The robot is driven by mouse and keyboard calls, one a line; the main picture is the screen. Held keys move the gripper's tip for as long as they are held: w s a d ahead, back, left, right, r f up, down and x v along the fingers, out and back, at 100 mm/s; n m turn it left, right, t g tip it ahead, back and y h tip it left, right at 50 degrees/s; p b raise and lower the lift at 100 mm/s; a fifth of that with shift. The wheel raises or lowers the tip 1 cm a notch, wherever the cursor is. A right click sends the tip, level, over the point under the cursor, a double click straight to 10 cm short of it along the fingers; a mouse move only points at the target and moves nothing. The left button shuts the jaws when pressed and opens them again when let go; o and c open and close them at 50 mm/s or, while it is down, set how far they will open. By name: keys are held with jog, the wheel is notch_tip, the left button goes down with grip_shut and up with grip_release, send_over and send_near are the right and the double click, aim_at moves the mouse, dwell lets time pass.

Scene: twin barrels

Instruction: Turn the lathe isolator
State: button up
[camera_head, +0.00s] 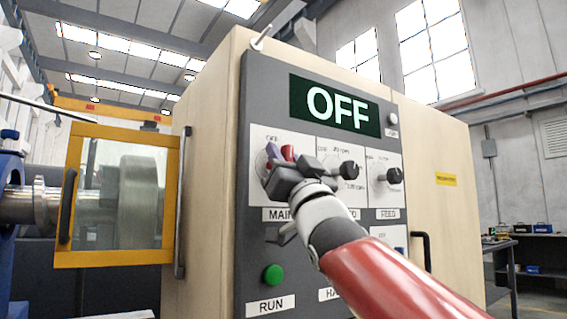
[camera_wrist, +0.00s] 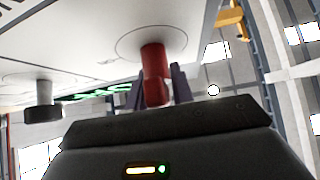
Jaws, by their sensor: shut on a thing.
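The lathe isolator is a red rotary handle (camera_head: 288,152) on the upper left of the grey control panel, above a label reading "MAIN", the rest of which my arm hides. In the wrist view the red handle (camera_wrist: 154,72) stands out from a round plate on the pale panel. My gripper (camera_head: 280,160) is at the handle, its dark fingers shut on it, one on each side. My gripper's body hides part of the isolator's dial in the head view. The display (camera_head: 335,106) above reads OFF in pale letters.
Two black knobs (camera_head: 349,170) (camera_head: 388,176) sit right of the isolator, the farther one above FEED. A green button (camera_head: 273,274) is above RUN. A yellow-framed guard (camera_head: 118,256) is at left, and a black handle (camera_head: 420,250) at lower right. My red arm crosses the panel's lower right.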

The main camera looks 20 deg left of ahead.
jog(key=n+g+y, duration=0.1)
jog(key=n, duration=0.1)
jog(key=shift+n+g+y, duration=0.3)
jog(key=o, duration=0.8)
jog(key=b+v, duration=0.3)
jog(key=v, duration=0.4)
jog(key=shift+s+d+f, duration=0.2)
jog(key=shift+f, duration=0.1)
